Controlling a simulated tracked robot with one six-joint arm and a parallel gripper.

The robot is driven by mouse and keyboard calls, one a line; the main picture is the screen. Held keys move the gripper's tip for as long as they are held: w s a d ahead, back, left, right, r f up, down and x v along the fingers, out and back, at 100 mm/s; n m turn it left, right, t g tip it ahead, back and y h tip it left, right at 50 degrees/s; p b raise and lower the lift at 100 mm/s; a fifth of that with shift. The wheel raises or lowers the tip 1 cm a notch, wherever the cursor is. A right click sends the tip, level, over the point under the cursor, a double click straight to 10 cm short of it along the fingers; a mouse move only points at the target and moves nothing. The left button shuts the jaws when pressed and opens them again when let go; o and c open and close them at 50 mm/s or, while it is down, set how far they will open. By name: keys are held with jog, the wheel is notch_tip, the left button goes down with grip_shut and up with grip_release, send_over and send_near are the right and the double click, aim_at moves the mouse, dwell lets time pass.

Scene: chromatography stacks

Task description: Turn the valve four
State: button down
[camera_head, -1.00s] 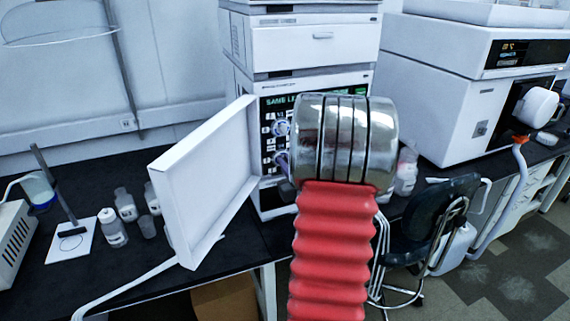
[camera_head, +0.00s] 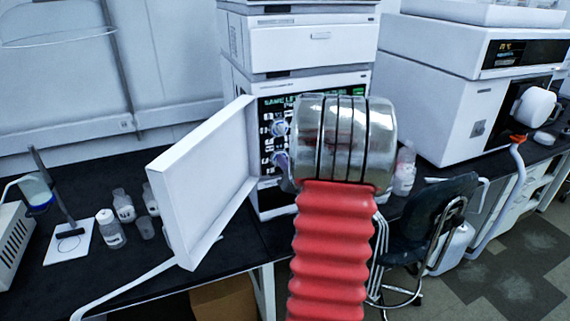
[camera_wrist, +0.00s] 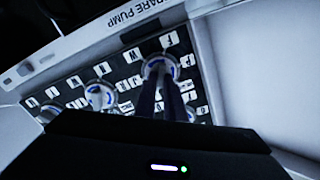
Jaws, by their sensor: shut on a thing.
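A dark valve panel (camera_wrist: 128,84) with white labels and round white-and-blue knobs fills the middle of the wrist view. My gripper (camera_wrist: 160,80) reaches up to the right-hand knob (camera_wrist: 159,64), with its two dark fingers closed on either side of it. A second knob (camera_wrist: 100,94) stands free to the left. The labels are too blurred to tell which knob is valve four. In the head view, two knobs show on the panel, an upper knob (camera_head: 279,128) and a lower knob (camera_head: 281,160). My metal wrist hides the panel's right part and most of my gripper there.
A white door (camera_head: 205,185) stands open left of the panel. Small bottles (camera_head: 110,228) and a stand (camera_head: 68,228) are on the dark bench at left. A chair (camera_head: 430,225) and another white instrument (camera_head: 455,95) are at right.

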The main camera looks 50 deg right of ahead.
jog(key=shift+a+f, duration=0.1)
jog(key=shift+f, duration=0.1)
jog(key=c, duration=1.8)
grip_release()
jog(key=shift+r, duration=0.15)
jog(key=shift+c, duration=0.2)
jog(key=v, duration=1.3)
jog(key=shift+s+a, duration=0.15)
jog(key=shift+s, duration=0.2)
jog(key=shift+s, duration=0.15)
